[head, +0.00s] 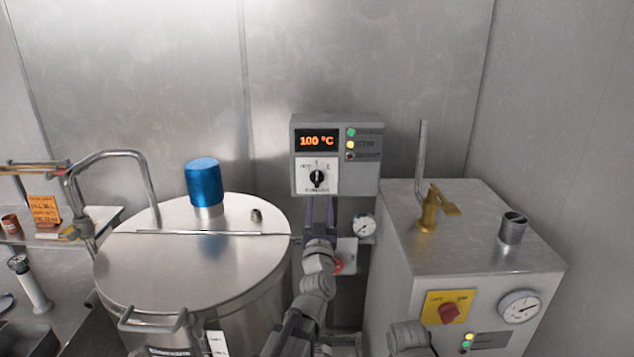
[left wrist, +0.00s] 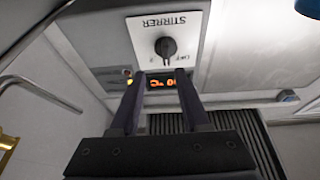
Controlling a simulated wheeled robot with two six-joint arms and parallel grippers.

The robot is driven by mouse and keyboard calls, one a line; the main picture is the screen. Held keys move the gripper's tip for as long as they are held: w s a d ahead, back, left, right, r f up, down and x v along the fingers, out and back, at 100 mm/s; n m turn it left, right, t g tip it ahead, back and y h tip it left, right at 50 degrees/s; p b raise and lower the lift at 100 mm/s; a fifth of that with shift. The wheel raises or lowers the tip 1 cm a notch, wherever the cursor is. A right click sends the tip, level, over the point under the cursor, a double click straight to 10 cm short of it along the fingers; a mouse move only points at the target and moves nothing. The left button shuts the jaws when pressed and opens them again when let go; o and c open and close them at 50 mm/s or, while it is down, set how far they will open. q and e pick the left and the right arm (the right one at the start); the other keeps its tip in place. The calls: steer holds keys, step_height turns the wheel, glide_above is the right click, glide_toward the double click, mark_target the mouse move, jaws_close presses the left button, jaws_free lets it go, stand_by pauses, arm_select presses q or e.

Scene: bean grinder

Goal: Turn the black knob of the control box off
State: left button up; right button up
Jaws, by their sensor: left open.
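The grey control box (head: 365,180) is on the back wall, with an orange 100 °C display (head: 317,141). Its black knob (head: 317,178) sits on a white plate below the display and seems to point up, towards 1. In the left wrist view the knob (left wrist: 166,47) shows upside down, with STIRRER and OFF lettering on its plate. My left gripper (head: 320,204) is just below the knob, fingers pointing up. In the left wrist view its two fingers (left wrist: 158,82) are apart and empty, and I see no contact with the knob. My right gripper is not visible.
A steel vat (head: 160,275) with a blue motor cap (head: 202,182) stands left of my arm. A grey cabinet (head: 470,235) with a brass valve (head: 432,208), red switch (head: 450,312) and gauge stands right. A small gauge (head: 362,227) is below the box.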

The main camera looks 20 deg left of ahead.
mark_target(317, 177)
arm_select(q)
steer(key=shift+s+a+r+n+y, duration=0.15)
steer(key=shift+a+r+n+y, duration=0.15)
steer(key=shift+a+r+y, duration=0.1)
steer(key=p+x, duration=0.3)
steer(key=x, duration=0.4)
steer(key=shift+w+r, duration=0.15)
steer(key=shift+w, duration=0.2)
steer(key=shift+s, duration=0.1)
steer(key=shift+c, duration=0.3)
jaws_close()
